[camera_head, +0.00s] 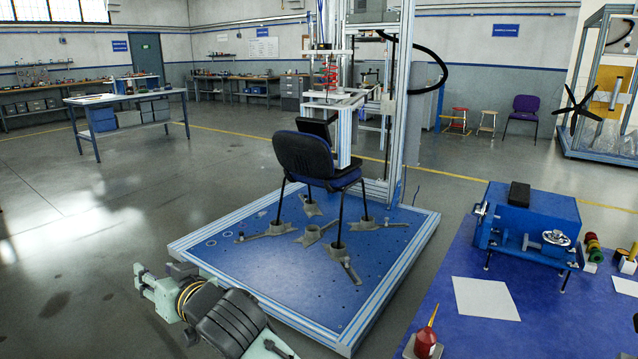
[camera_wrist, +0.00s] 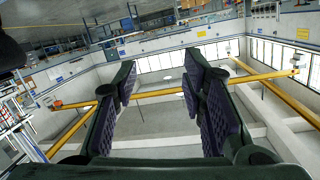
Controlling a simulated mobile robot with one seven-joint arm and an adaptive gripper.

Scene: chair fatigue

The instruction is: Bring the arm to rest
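My gripper (camera_wrist: 163,85) shows in the wrist view with its two dark, padded fingers well apart. Nothing is between them, and the space beyond is the room's upper walls and ceiling. Part of my arm (camera_head: 185,295), pale green and dark grey with yellow cables, shows at the bottom left of the head view. It is in front of the blue test platform (camera_head: 265,275), near its front left edge. I cannot tell from the head view whether it touches the platform.
A dark blue chair (camera_head: 305,155) stands on the platform under a test frame (camera_head: 400,90). A blue table (camera_head: 450,262) at right holds a blue machine (camera_head: 530,225), paper sheets (camera_head: 486,298) and a red bottle (camera_head: 426,342). Open floor (camera_head: 75,225) lies at left.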

